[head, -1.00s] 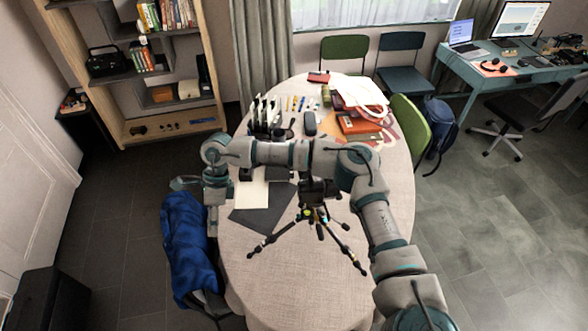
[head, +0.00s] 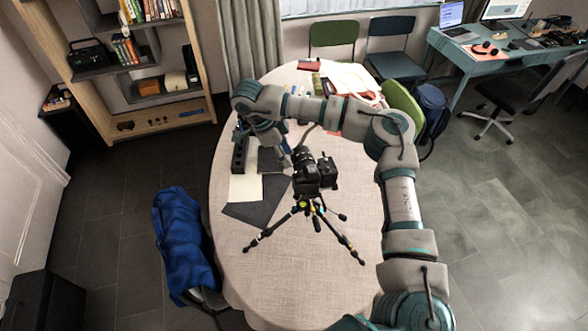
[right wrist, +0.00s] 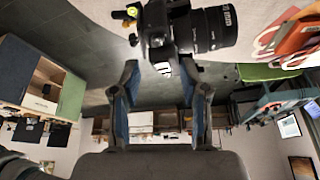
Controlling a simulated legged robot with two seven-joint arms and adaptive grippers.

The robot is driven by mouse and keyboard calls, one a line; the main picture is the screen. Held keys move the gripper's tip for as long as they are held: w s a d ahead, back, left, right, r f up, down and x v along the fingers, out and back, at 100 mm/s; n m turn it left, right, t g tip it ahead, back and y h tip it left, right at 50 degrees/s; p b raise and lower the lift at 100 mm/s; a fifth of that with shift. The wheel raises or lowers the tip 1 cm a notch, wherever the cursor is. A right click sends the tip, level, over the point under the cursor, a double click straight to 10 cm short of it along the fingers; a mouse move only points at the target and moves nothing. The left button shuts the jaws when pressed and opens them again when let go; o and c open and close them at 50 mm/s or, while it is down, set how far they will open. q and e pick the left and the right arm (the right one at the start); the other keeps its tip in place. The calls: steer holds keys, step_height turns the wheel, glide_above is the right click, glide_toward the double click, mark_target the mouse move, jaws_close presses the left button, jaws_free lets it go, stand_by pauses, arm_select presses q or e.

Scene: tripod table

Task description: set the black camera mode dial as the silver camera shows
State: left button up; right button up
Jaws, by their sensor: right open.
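The black camera (head: 308,176) sits on a small tripod (head: 312,207) in the middle of the table. In the right wrist view the black camera (right wrist: 158,24) is at the top, its lens (right wrist: 208,30) pointing right. My right gripper (head: 284,152) reaches down from the left, beside the black camera. In the right wrist view my right gripper (right wrist: 160,75) is open and empty, its fingers spread just below the camera body. The mode dial cannot be made out clearly. I cannot identify the silver camera. My left gripper is not in view.
A dark mat (head: 257,210) and a pale sheet (head: 245,187) lie left of the tripod. A black holder (head: 239,154) stands behind them. Papers and a red item (head: 311,65) lie at the table's far end. The front of the table (head: 285,285) is clear.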

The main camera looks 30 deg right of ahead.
mark_target(297, 172)
steer(key=x, duration=0.6)
steer(key=shift+s+d+p, duration=0.1)
steer(key=shift+p, duration=0.3)
steer(key=shift+s+a+f, duration=0.1)
steer(key=shift+a+f, duration=0.2)
steer(key=shift+f, duration=0.1)
steer(key=shift+d, duration=0.3)
jaws_close()
